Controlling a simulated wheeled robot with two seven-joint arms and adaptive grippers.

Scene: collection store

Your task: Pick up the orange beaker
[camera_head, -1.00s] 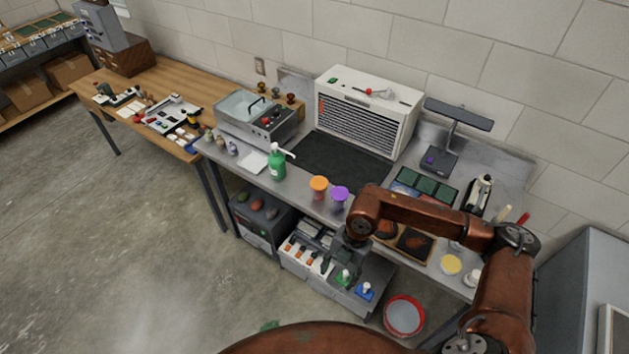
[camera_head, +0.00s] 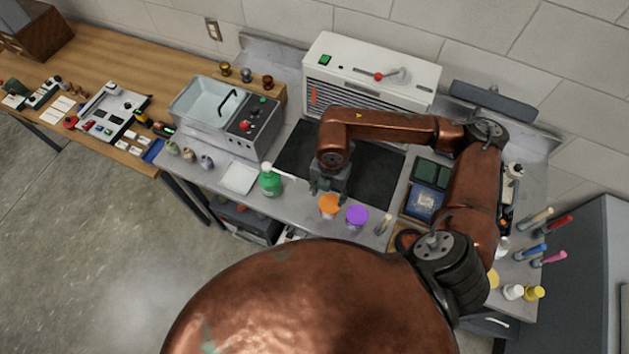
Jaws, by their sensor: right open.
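The orange beaker (camera_head: 328,206) stands upright near the front edge of the grey bench (camera_head: 217,176). A purple beaker (camera_head: 357,216) stands just to its right. My right gripper (camera_head: 326,190) points down just behind and above the orange beaker, seen close to its rim. It is open, and nothing shows between its fingers. I cannot tell whether it touches the beaker. My left gripper is not in the view.
A green pump bottle (camera_head: 270,181) stands left of the beakers. A sink unit (camera_head: 225,115) and a white vented cabinet (camera_head: 368,72) stand behind. A black mat (camera_head: 291,158) lies mid-bench. A brush (camera_head: 383,224) stands right of the purple beaker.

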